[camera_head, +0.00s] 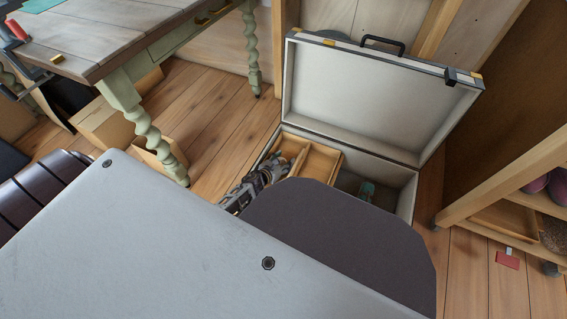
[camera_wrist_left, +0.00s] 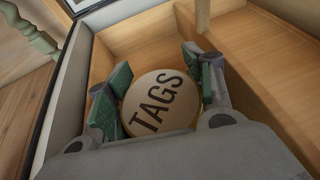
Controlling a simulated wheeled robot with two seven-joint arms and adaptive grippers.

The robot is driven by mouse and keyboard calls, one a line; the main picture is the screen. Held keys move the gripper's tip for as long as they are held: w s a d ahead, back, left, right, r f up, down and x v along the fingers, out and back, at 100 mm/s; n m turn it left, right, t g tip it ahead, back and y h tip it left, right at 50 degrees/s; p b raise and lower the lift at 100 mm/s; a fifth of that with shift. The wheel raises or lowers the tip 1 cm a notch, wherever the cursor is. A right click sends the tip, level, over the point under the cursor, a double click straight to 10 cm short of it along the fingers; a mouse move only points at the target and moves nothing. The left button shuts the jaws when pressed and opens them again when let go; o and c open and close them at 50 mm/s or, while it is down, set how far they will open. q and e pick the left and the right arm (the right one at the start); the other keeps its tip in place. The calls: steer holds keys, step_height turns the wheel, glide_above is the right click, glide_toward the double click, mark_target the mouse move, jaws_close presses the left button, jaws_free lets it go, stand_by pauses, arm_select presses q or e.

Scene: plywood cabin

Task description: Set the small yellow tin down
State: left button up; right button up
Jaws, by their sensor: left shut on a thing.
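My left gripper (camera_head: 266,172) reaches down into the open case, at the wooden tray (camera_head: 322,160) on its left side. In the left wrist view the gripper (camera_wrist_left: 158,80) is shut on the small yellow tin (camera_wrist_left: 165,98), a round tin with a pale lid that reads "TAGS". The green finger pads sit on either side of it. The tin is inside or just above a compartment of the wooden tray (camera_wrist_left: 265,65). Its underside is hidden, so I cannot tell whether it touches the tray floor. In the head view I cannot make out the tin. My right gripper is not in view.
The case (camera_head: 408,182) stands on the plank floor with its lid (camera_head: 365,95) raised at the back. A table (camera_head: 110,35) stands at upper left. A wheeled shelf (camera_head: 490,200) is close on the right.

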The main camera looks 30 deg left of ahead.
arm_select(q)
steer(key=shift+f, duration=0.2)
steer(key=shift+f, duration=0.15)
steer(key=o, duration=1.1)
steer(key=shift+r, duration=0.2)
steer(key=shift+p+v, duration=0.8)
steer(key=shift+v, duration=1.25)
steer(key=shift+p+v, duration=0.5)
steer(key=shift+v, duration=1.2)
